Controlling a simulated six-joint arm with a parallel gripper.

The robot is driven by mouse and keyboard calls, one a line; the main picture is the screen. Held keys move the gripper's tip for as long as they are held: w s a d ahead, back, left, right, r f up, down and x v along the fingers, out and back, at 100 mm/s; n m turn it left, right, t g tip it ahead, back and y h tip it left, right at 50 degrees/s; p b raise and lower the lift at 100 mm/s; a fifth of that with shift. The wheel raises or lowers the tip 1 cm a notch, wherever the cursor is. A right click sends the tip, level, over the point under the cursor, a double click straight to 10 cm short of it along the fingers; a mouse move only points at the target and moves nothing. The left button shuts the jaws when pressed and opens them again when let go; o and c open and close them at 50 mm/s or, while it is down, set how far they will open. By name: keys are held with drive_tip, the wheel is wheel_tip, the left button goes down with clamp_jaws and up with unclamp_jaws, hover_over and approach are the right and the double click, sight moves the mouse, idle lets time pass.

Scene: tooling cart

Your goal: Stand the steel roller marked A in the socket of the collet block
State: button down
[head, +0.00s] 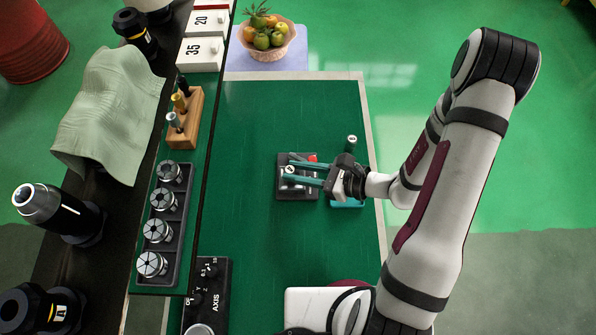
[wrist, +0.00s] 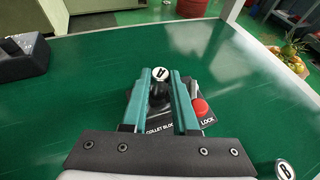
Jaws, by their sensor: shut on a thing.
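The roller marked A shows its white lettered top in the wrist view (wrist: 160,73) and in the head view (head: 290,170). My gripper (head: 303,172) has its two teal fingers shut on it, and they also show in the wrist view (wrist: 161,84). The roller looks about upright over the dark collet block (head: 283,191), whose printed label shows in the wrist view (wrist: 158,131). The fingers hide the roller's lower end and the socket, so I cannot tell whether it is inside. A red knob (wrist: 199,107) sits beside the word LOCK on the block.
A roller marked B (head: 351,141) stands right of the block; its top shows in the wrist view (wrist: 283,169). A teal item (head: 347,204) lies under my wrist. A collet rack (head: 147,283) and fruit basket (head: 267,52) are farther off. The green top is clear behind the block.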

drive_tip(key=shift+f, duration=0.7)
drive_tip(key=shift+f, duration=0.1)
drive_tip(key=c, duration=1)
unclamp_jaws()
drive_tip(key=shift+o, duration=0.2)
